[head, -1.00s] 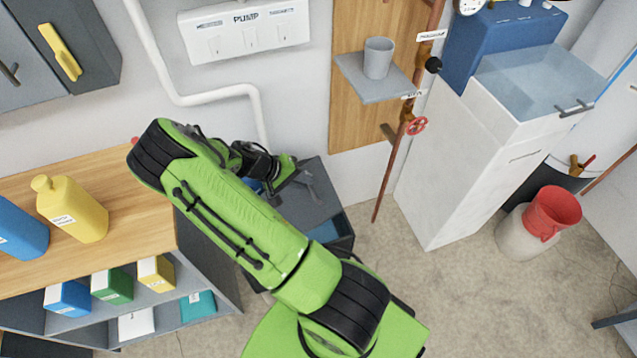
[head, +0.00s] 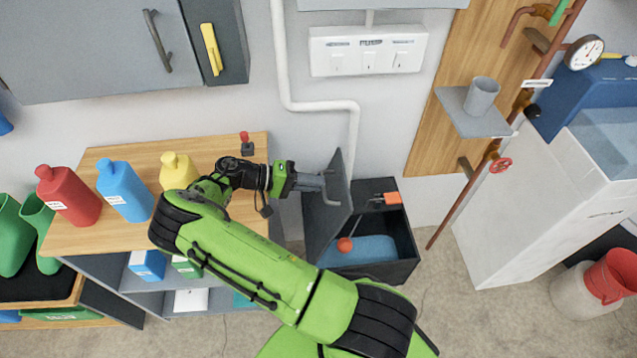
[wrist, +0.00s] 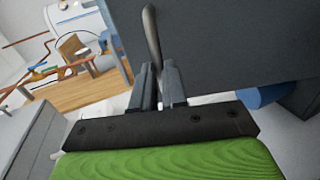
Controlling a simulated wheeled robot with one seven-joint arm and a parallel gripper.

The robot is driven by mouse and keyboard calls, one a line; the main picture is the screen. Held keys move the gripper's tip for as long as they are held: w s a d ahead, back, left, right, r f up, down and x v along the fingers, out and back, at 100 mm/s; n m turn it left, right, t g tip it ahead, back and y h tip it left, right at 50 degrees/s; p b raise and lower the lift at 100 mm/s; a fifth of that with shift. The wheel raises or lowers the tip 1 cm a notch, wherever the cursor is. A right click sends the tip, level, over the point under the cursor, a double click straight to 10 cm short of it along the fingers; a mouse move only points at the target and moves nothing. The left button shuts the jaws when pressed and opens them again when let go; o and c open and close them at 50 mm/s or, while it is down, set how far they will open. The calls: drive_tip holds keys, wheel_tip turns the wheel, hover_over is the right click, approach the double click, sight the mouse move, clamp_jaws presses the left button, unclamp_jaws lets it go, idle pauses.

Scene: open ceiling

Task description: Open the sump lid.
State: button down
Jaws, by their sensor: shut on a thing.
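The sump (head: 405,262) is a dark box on the floor against the wall, with blue water, an orange float and an orange-topped part showing inside. Its grey lid (head: 325,215) stands raised, close to upright, at the box's left side. My gripper (head: 325,178) is at the lid's upper part, shut on the lid's handle. In the wrist view the fingers (wrist: 158,85) close around the grey bar handle (wrist: 151,40), and the lid's dark face (wrist: 220,45) fills the upper right. The far end of the handle is hidden between the fingers.
A wooden-topped shelf (head: 100,238) with red, blue and yellow bottles stands left of the sump. A white pipe (head: 353,130) runs down the wall behind it. A copper pipe with a red valve wheel (head: 501,165) and a white cabinet (head: 540,220) stand to the right.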

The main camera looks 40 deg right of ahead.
drive_tip(key=shift+w+a+f, duration=0.25)
drive_tip(key=shift+a+f, duration=0.2)
drive_tip(key=shift+a, duration=0.3)
drive_tip(key=c, duration=1.2)
unclamp_jaws()
drive_tip(key=shift+w, duration=0.1)
drive_tip(key=shift+o, duration=0.2)
drive_tip(key=shift+d+r, duration=0.1)
drive_tip(key=shift+r, duration=0.1)
